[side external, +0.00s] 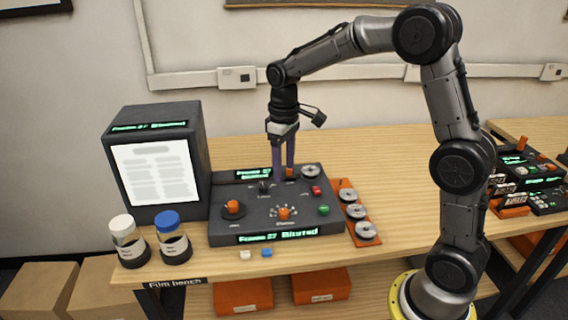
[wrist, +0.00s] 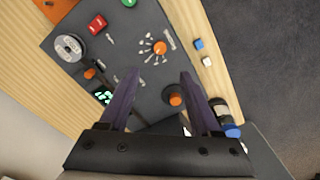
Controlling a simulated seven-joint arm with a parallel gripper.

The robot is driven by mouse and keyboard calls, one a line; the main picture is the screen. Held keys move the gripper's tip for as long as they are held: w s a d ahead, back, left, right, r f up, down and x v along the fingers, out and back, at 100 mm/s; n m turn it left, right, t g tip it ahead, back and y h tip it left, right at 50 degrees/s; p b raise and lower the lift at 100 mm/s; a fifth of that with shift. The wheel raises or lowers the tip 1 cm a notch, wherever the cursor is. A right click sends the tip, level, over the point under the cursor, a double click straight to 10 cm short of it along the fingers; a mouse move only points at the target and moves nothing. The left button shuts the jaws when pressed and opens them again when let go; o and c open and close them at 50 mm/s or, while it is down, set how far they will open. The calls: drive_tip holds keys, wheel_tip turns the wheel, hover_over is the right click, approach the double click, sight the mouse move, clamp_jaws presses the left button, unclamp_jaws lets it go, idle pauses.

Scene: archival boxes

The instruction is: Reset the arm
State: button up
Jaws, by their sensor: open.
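My gripper (side external: 283,160) points down over the back part of a dark control panel (side external: 222,200) on the wooden bench. Its two purple fingers are apart with nothing between them, and they also show in the wrist view (wrist: 158,88). In the side view the fingertips overlap the panel's back edge, near a small orange knob (side external: 290,173); I cannot tell whether they touch anything. The panel carries an orange knob at left (side external: 233,207), an orange dial (side external: 284,213), a red button (side external: 316,190), a green button (side external: 323,210) and a lit strip reading "Frame 27 Diluted" (side external: 278,237).
A dark box with a lit page (side external: 155,173) stands left of the panel. A white-capped jar (side external: 127,240) and a blue-capped jar (side external: 172,238) stand in front of it. An orange rack with reels (side external: 344,190) is at the panel's right. The bench behind is clear.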

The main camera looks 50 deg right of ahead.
drive_tip(key=shift+r, duration=0.1)
drive_tip(key=s+a+r+t, duration=0.4)
drive_tip(key=s+r, duration=0.8)
drive_tip(key=s+a+f+m+t, duration=0.1)
drive_tip(key=s+f, duration=0.4)
drive_tip(key=s, duration=0.7)
drive_tip(key=shift+s+a+f+t, duration=0.15)
drive_tip(key=shift+s+a+t, duration=0.1)
drive_tip(key=shift+t, duration=0.05)
